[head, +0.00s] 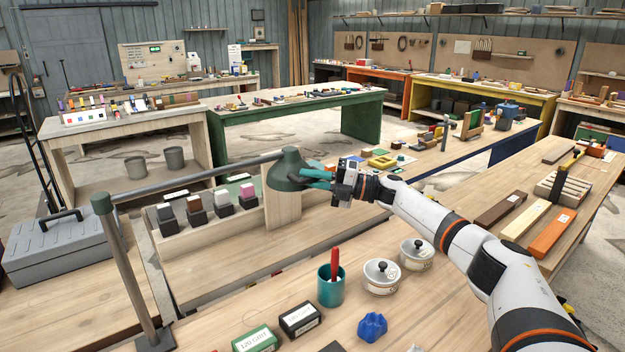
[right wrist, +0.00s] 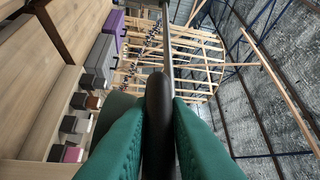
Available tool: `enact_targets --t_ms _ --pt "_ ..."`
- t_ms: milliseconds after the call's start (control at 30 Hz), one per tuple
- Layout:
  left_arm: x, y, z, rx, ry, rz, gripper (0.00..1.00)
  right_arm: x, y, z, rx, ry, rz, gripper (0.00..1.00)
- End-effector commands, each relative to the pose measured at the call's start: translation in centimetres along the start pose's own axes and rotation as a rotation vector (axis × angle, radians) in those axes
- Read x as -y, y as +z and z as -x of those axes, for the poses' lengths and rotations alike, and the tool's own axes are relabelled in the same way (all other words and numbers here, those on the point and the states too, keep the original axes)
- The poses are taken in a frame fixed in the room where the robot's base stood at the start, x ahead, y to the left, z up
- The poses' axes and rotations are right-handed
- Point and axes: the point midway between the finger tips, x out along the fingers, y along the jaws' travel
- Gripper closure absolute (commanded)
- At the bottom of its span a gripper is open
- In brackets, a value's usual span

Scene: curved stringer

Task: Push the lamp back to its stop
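The lamp has a dark green shade (head: 287,169) at the end of a long grey arm (head: 195,178). The arm runs left to a green-capped grey post (head: 125,265) on the bench. My right gripper (head: 313,178), with teal fingers, is at the right side of the shade. In the right wrist view, a dark rounded part of the lamp (right wrist: 158,110) lies between the two fingers, which appear closed against both its sides. The shade covers the fingertips' far side in the head view. No stop can be made out. My left gripper is not in view.
A teal cup (head: 331,288), lidded tins (head: 381,278) and grit boxes (head: 300,318) stand on the front bench. A grey toolbox (head: 62,245) is at left.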

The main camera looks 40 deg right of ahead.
Motion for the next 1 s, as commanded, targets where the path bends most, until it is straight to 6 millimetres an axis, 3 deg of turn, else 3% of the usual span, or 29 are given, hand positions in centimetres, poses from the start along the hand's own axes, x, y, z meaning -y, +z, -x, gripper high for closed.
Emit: enact_targets --t_ms 33,100,567,667,1000 --pt "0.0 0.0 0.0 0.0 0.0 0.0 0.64 0.3 -0.1 -0.1 -0.002 -0.006 0.002 0.76" --pt "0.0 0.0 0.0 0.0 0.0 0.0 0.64 0.3 -0.1 -0.1 -0.001 -0.005 0.002 0.64" --pt "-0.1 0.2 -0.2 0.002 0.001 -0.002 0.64 0.0 0.0 0.4 -0.001 -0.002 0.001 0.64" --pt "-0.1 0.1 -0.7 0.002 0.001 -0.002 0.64 -0.2 0.0 1.5 -0.002 -0.002 0.002 0.64" --pt "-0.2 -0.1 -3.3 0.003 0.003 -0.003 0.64 -0.3 0.0 8.6 -0.002 -0.001 0.002 0.64"
